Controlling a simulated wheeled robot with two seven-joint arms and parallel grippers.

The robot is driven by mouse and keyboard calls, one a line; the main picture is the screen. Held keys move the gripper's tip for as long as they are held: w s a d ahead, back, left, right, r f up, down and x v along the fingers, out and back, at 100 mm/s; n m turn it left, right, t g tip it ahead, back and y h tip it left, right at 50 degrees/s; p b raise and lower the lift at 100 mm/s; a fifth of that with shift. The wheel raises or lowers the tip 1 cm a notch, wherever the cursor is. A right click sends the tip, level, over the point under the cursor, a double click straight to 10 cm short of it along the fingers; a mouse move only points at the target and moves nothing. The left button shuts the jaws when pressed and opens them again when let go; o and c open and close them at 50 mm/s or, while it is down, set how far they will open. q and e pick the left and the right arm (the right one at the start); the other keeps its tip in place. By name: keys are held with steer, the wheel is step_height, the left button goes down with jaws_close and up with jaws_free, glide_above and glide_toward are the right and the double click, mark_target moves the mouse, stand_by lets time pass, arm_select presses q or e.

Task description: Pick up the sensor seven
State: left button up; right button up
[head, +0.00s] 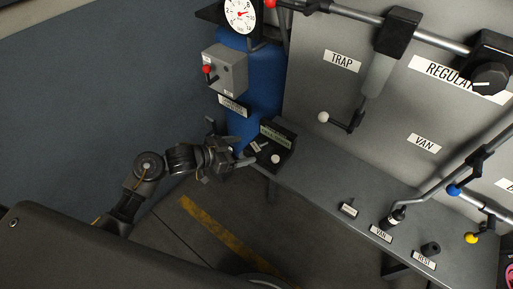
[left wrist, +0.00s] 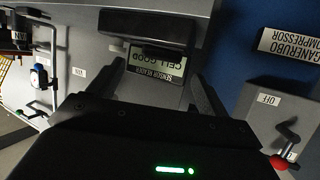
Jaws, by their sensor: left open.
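My left gripper (head: 246,158) is open at the left end of the grey shelf, close to the black sensor reader (head: 280,138). In the left wrist view, the fingers of my left gripper (left wrist: 160,85) stand apart, with the sensor reader (left wrist: 150,28) beyond them. Its display reads "CELL GOOD". A small pale round piece (head: 275,159) shows at the reader's front. I cannot tell whether it is sensor seven, and no number is readable. Nothing is visibly held between the fingers. My right gripper is not in view.
A blue compressor (head: 262,90) with a grey switch box (head: 225,70) and gauge (head: 241,15) stands behind the reader. The shelf (head: 320,185) holds a dark valve-like piece (head: 396,217) and a black holder (head: 430,248) to the right. Levers and pipes line the panel.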

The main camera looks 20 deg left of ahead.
mark_target(258, 146)
arm_select(q)
steer(key=shift+x, duration=2.6)
steer(key=shift+r, duration=0.15)
steer(key=shift+c, duration=0.5)
steer(key=c, duration=1)
